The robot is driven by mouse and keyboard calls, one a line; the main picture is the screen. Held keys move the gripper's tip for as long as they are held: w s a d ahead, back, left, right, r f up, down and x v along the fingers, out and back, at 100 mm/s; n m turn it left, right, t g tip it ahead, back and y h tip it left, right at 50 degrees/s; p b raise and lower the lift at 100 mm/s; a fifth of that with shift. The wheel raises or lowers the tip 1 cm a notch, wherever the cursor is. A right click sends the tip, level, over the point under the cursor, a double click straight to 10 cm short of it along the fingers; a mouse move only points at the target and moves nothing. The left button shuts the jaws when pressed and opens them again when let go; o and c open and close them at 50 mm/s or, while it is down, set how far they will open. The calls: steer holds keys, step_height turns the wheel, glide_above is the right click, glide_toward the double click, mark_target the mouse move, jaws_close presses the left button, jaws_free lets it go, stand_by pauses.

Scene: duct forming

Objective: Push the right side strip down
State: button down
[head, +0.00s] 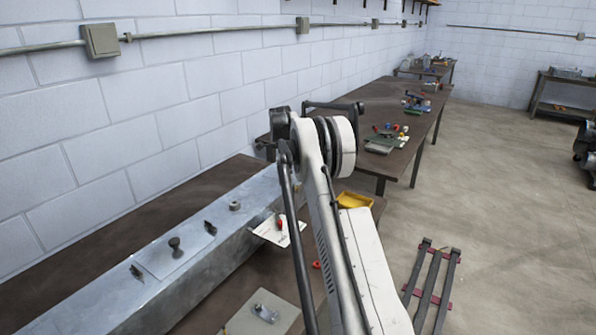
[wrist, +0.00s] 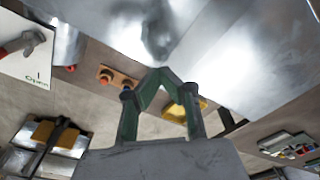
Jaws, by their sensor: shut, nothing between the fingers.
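In the wrist view my gripper (wrist: 160,72) has its two green fingers bent together, tips meeting, with nothing between them. The tips lie in front of the lower edge of a shiny sheet-metal surface (wrist: 240,50); I cannot tell whether they touch it. A dark blurred reflection shows on the metal above the tips. In the head view a long sheet-metal duct (head: 205,270) lies on the bench at left. My arm's upper links cover the middle of that view, and the gripper is hidden there. I cannot single out the right side strip in either view.
On the duct are a knobbed plate (head: 160,258) and small clips. A white card (head: 270,232) with a red-handled tool lies beyond. A yellow tray (head: 354,201) is right of my arm. A dark rack (head: 432,285) stands on the floor, with open floor further right.

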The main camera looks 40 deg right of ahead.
step_height(320, 180, up, 11)
steer(key=shift+w+a, duration=0.2)
steer(key=shift+a, duration=0.25)
stand_by(0.4)
steer(key=s+a+r+n+t+b, duration=0.1)
steer(key=s+a+r+n, duration=0.15)
steer(key=a+r, duration=0.35)
steer(key=s+a+r+n+t+b, duration=0.1)
steer(key=a+r+n, duration=0.25)
steer(key=a, duration=0.45)
steer(key=s+a+r+n+t+b, duration=0.1)
steer(key=s+a+r+n, duration=0.15)
steer(key=s+a, duration=0.4)
steer(key=s+a+r+n+t, duration=0.1)
steer(key=s+a+n, duration=0.35)
steer(key=a, duration=0.25)
steer(key=s+a+f+n+t+b, duration=0.1)
steer(key=s+a+f+n, duration=0.15)
steer(key=s+a, duration=0.45)
steer(key=s+a+f+n+t+b, duration=0.1)
steer(key=s+a+n, duration=0.25)
steer(key=s, duration=0.45)
steer(key=s+a+f+n+t+y+b, duration=0.1)
steer(key=s+a+f+n, duration=0.4)
steer(key=s+f, duration=0.6)
steer(key=shift+s+a+t, duration=0.3)
steer(key=shift+s+a, duration=0.6)
steer(key=shift+s, duration=0.35)
